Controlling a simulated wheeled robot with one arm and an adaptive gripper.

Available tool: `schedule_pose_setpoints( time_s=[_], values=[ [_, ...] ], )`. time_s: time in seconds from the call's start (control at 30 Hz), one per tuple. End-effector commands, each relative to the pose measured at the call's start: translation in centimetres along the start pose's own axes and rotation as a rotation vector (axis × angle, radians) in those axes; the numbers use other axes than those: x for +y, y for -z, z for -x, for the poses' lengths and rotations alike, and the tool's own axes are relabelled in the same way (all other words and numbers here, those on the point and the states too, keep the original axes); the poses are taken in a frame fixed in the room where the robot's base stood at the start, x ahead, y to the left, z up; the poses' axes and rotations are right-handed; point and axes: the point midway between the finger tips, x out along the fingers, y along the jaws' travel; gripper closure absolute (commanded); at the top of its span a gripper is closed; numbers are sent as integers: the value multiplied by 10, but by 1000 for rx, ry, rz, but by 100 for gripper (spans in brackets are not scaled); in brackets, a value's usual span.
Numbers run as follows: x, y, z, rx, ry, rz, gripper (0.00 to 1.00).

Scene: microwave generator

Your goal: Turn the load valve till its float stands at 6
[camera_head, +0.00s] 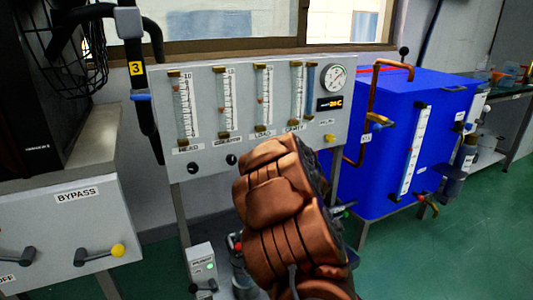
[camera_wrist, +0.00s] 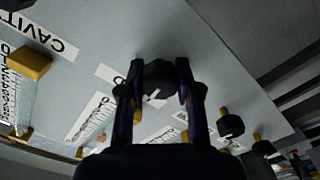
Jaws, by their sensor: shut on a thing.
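The load meter (camera_head: 264,98) is the third upright tube from the left on the grey panel. Its small reddish float shows around the middle of the scale; the exact reading is too small to tell. In the wrist view, my gripper (camera_wrist: 159,82) has a finger on each side of a round black knob, the load valve (camera_wrist: 158,76), and is shut on it. The knob has a white pointer mark and sits by a partly covered label, beside the CAVITY label (camera_wrist: 48,38). In the head view my copper-coloured arm hides the gripper and this knob.
Two other black knobs (camera_head: 192,168) (camera_head: 231,160) sit left of my arm on the panel (camera_head: 215,145). A round gauge (camera_head: 333,78) is at its upper right. A blue tank (camera_head: 385,150) stands to the right, a BYPASS box (camera_head: 60,215) to the left. Green floor is clear at lower right.

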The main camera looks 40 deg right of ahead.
Motion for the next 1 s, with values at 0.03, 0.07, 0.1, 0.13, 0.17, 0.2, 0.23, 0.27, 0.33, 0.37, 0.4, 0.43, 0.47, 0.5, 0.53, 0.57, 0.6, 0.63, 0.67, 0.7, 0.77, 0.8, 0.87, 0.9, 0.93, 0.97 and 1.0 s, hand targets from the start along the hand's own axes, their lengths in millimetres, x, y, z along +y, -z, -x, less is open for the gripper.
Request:
schedule_pose_setpoints(
  time_s=[0.03,0.07,0.1,0.13,0.17,0.2,0.23,0.27,0.33,0.37,0.4,0.43,0.47,0.5,0.53,0.57,0.6,0.63,0.67,0.7,0.77,0.8,0.87,0.9,0.93,0.97,1.0],
  values=[
    [1,0,0,1,-3,17,100],
    [1,0,0,1,-3,27,100],
    [1,0,0,1,-2,39,100],
    [1,0,0,1,-2,47,100],
    [1,0,0,1,-2,53,100],
    [0,0,0,1,-1,60,100],
    [0,0,0,1,-1,65,100],
    [0,0,0,1,-1,68,100],
    [0,0,0,1,-1,74,100],
    [0,0,0,1,-1,76,100],
    [0,1,0,1,-1,77,100],
    [0,1,0,1,-1,77,100],
    [0,1,0,1,-1,77,100],
    [0,1,0,1,-1,77,100],
    [0,1,0,1,-1,77,100],
    [0,1,0,1,-1,77,100],
    [0,1,0,1,-1,77,100],
    [0,1,0,1,-1,77,100],
    [0,1,0,1,-1,77,100],
    [0,1,0,1,-1,77,100],
    [0,1,0,1,-1,76,62],
    [0,0,0,1,-1,76,57],
    [0,0,0,1,-1,76,51],
    [0,0,0,1,0,76,47],
    [0,0,0,1,0,76,44],
    [0,0,0,1,0,76,41],
    [0,0,0,0,0,76,41]
  ],
)
